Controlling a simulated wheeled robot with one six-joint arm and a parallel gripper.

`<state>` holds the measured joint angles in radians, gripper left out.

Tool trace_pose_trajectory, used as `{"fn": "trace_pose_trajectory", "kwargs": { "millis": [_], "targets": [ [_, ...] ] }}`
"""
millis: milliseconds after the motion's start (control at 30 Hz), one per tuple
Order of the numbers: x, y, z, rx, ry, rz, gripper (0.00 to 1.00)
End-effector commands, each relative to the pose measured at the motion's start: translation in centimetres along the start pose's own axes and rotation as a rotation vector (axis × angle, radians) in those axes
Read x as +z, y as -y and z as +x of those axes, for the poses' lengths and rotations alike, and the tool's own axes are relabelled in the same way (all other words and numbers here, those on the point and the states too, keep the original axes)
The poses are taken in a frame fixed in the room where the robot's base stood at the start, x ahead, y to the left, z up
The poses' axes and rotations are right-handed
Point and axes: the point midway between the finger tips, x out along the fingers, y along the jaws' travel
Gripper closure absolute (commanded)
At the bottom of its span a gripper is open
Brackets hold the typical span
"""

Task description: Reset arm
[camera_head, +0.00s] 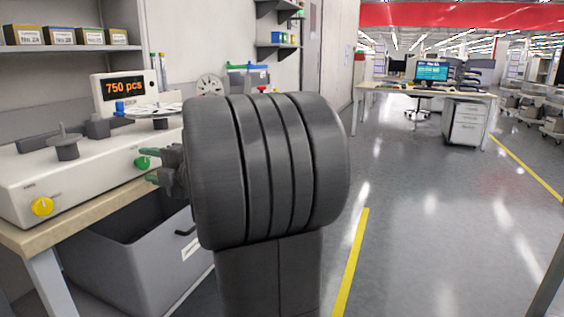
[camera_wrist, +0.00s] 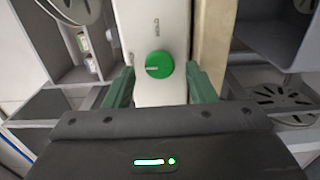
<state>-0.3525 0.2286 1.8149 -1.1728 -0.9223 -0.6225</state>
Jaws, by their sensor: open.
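My gripper (camera_head: 153,166) is at the left in the head view, beside the front of a white reel-counting machine (camera_head: 100,170). Its two green fingers (camera_wrist: 156,88) are spread apart in the wrist view, with nothing between them. A round green knob (camera_wrist: 159,64) on the machine's white front lies just beyond the fingertips, seen between them. The same green knob shows in the head view (camera_head: 142,163), close to the fingertips. I cannot tell whether a finger touches it. My dark arm link covers the middle of the head view.
The machine has a yellow knob (camera_head: 42,206) and a display (camera_head: 124,86) reading "750 pcs". It stands on a wooden bench (camera_head: 40,236) above a grey bin (camera_head: 140,262). Shelves with boxes (camera_head: 60,36) hang behind. Open floor (camera_head: 430,230) lies to the right, before a desk (camera_head: 425,92).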

Motion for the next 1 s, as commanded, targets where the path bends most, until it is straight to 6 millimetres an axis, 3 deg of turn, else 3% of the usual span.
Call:
{"fn": "trace_pose_trajectory", "kwargs": {
  "millis": [33,100,1000],
  "targets": [
    [-0.2,0.3,1.2,0.001,-0.006,-0.001,0.49],
    [0.0,-0.5,1.0,-0.002,0.0,0.065,0.49],
    [0.1,-0.7,0.9,-0.002,0.0,0.863,0.49]
  ]
}}
